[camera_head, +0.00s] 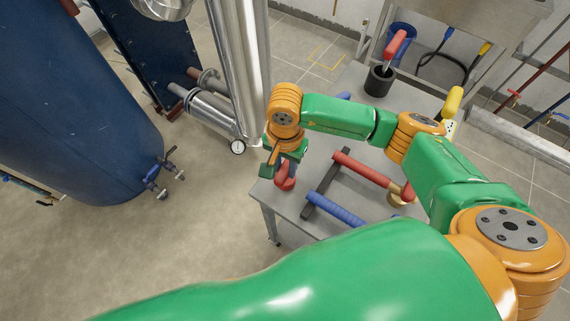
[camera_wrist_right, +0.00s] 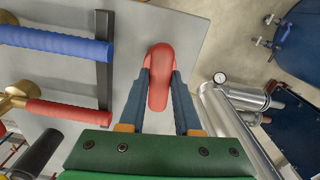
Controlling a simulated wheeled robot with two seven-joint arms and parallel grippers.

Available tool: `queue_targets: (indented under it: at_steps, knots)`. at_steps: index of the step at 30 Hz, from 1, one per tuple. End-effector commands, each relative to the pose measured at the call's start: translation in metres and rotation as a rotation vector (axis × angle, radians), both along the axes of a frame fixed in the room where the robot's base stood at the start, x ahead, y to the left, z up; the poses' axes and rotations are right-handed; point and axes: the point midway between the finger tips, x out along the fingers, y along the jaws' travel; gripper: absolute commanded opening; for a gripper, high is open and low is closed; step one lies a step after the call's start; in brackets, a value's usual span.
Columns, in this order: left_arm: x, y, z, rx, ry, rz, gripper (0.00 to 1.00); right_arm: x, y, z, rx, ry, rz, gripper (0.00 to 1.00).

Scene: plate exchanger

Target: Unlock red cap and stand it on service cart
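The red cap (camera_head: 286,178) is at the near left corner of the grey service cart (camera_head: 318,165). In the right wrist view the cap (camera_wrist_right: 159,65) sits between the two dark fingers of my right gripper (camera_wrist_right: 160,80), which lie close against both its sides. In the head view my right gripper (camera_head: 284,160) reaches down over the cap and partly hides it. Whether the cap's underside rests on the cart top cannot be seen clearly. My left gripper is not in view.
A rack with a blue-handled tool (camera_head: 336,209) and a red-handled tool (camera_head: 362,169) lies on the cart beside the cap. A black cup (camera_head: 379,82) holds a red-handled item behind. A steel pipe (camera_head: 240,70) and a blue tank (camera_head: 70,110) stand left.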

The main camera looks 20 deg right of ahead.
Motion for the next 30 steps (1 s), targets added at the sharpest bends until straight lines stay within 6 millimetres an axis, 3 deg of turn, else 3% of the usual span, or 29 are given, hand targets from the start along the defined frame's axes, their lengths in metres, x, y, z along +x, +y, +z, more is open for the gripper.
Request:
queue_targets:
  at_steps: [1,4,14,23,30]
  knots:
    - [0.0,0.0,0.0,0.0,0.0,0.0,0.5,0.0,0.0,0.0,0.0,0.0,0.0,0.43]
    - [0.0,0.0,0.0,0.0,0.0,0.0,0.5,0.0,0.0,0.0,0.0,0.0,0.0,0.67]
    - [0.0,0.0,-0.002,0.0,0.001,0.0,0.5,0.001,0.001,0.005,0.002,-0.002,0.0,0.67]
    - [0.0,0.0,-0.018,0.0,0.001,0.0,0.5,0.001,0.0,0.062,0.001,-0.006,0.0,0.67]
    - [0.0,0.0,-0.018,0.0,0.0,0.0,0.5,0.0,0.0,0.072,0.0,0.0,0.0,0.67]
